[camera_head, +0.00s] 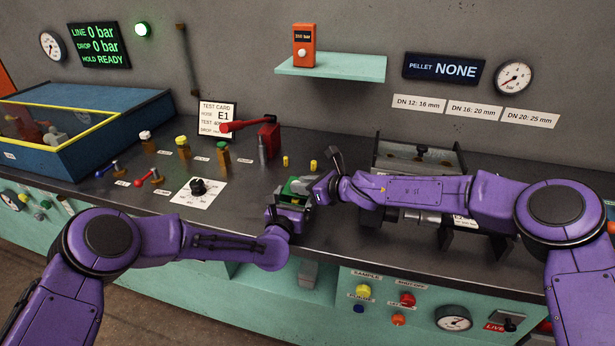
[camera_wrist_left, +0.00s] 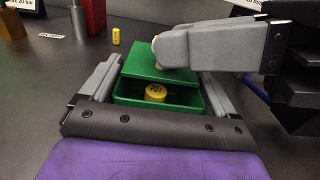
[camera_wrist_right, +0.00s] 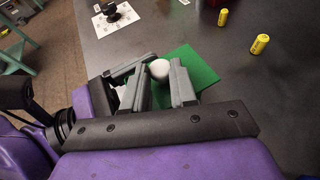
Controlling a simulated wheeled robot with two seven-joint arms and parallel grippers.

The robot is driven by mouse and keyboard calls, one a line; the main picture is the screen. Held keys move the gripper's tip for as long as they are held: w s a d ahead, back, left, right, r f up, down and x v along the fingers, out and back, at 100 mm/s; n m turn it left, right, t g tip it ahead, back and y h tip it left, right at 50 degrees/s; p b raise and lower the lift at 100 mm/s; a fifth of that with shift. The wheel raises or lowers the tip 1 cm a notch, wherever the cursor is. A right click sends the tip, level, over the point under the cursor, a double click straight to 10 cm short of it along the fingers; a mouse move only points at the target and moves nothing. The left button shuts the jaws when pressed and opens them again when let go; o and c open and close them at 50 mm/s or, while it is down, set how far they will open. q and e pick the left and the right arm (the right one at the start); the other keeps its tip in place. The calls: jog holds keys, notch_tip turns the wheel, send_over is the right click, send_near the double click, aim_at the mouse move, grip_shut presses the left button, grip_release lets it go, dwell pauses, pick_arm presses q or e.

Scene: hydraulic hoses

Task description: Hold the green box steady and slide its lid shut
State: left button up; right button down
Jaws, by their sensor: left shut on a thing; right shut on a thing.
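The green box (camera_wrist_left: 190,98) stands on the dark bench between the two fingers of my left gripper (camera_wrist_left: 160,72), which is shut on its sides. Its green lid (camera_wrist_left: 165,63) covers the far part, and the near part is open. A yellow cylinder (camera_wrist_left: 155,92) shows inside. My right gripper (camera_wrist_right: 164,70) is shut on the pale round knob (camera_wrist_right: 159,69) of the lid, which also shows in the right wrist view (camera_wrist_right: 198,65). In the head view the box and lid (camera_head: 292,187) are mostly hidden by my grippers.
Two small yellow cylinders (camera_wrist_right: 260,44) (camera_wrist_right: 222,18) stand loose on the bench beyond the box. A red lever device (camera_head: 268,138) is behind. A clamp fixture (camera_head: 418,158) is at the right, under my right arm. The bench's front edge is close.

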pick_arm(q)
jog(key=shift+r, duration=0.1)
pick_arm(e)
jog(key=shift+s+a+f, duration=0.1)
jog(key=shift+s+a, duration=0.05)
jog(key=shift+s, duration=0.5)
jog(key=shift+s+a+f, duration=0.1)
jog(key=shift+s+a, duration=0.05)
jog(key=shift+s, duration=0.45)
pick_arm(q)
jog(key=shift+w, duration=0.1)
pick_arm(e)
jog(key=shift+s+a+r, duration=0.15)
jog(key=shift+s, duration=0.05)
jog(key=c, duration=0.9)
grip_release()
jog(key=shift+r, duration=0.1)
